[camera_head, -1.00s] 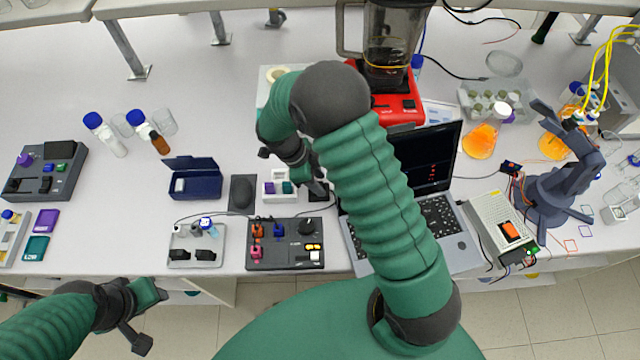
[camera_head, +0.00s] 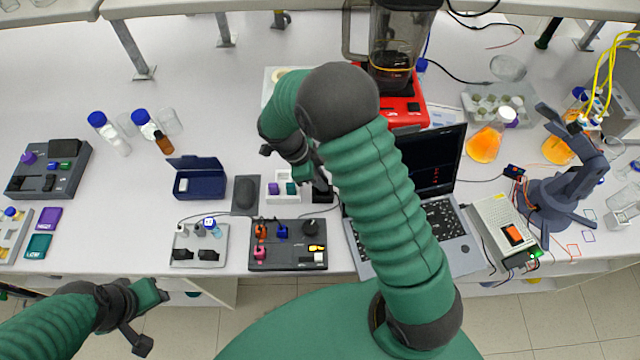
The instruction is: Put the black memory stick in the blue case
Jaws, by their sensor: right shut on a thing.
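The blue case (camera_head: 203,187) stands open left of the middle of the table, its lid raised at the back and a pale piece inside at its left. My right gripper (camera_head: 320,183) is low over the table by the right end of a white holder (camera_head: 272,190) with a purple and a teal piece. It is shut on a small dark thing, apparently the black memory stick, mostly hidden by the fingers and against a black patch. My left gripper (camera_head: 152,294) is at the lower left, away from these things; its jaws are unclear.
A dark pad (camera_head: 245,195) lies between case and holder. In front are a grey tray (camera_head: 199,246) and a black control box (camera_head: 288,246). A laptop (camera_head: 436,220) and red blender (camera_head: 400,108) stand to the right. Bottles (camera_head: 108,133) stand behind the case at left.

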